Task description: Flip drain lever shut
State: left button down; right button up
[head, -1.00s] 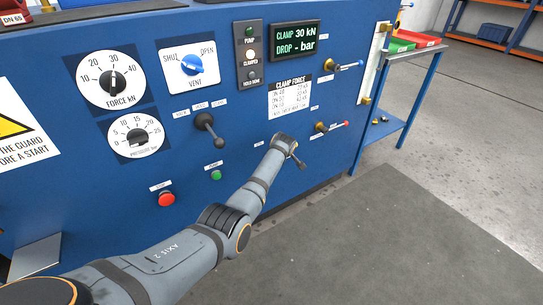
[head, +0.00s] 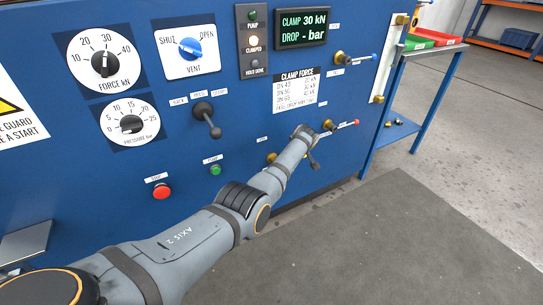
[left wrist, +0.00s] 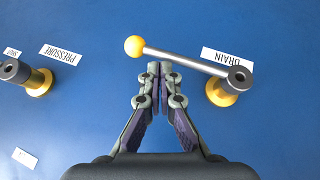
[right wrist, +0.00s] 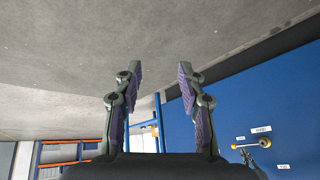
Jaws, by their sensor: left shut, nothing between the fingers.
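The drain lever, a grey bar (left wrist: 185,59) with a yellow ball at its left end, shows in the left wrist view. It pivots on a yellow boss (left wrist: 221,92) beside the DRAIN label (left wrist: 227,60). My left gripper (left wrist: 160,68) is shut and empty, its tips close to the bar between ball and pivot; contact cannot be told. In the head view a yellow boss (head: 271,157), seemingly the drain's, shows behind my left arm, which hides the bar. My right gripper (right wrist: 161,68) is open and empty, over grey floor.
A pressure lever's boss (left wrist: 38,83) stands to the left in the left wrist view. A blue-tipped lever (head: 355,59) sits higher. A side table (head: 425,52) with trays stands right.

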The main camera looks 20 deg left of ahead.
pick_arm(q)
jog(key=shift+w+d+f, duration=0.1)
jog(key=shift+f, duration=0.1)
pick_arm(e)
jog(key=shift+t, duration=0.9)
jog(key=shift+w+d+r, duration=0.1)
jog(key=shift+w+r, duration=0.35)
jog(key=shift+w, duration=0.25)
jog(key=shift+w+d+r, duration=0.1)
jog(key=shift+w+r, duration=0.3)
jog(key=shift+w, duration=0.3)
jog(key=shift+w+d+r, duration=0.1)
jog(key=shift+w+r, duration=0.35)
jog(key=shift+w, duration=0.25)
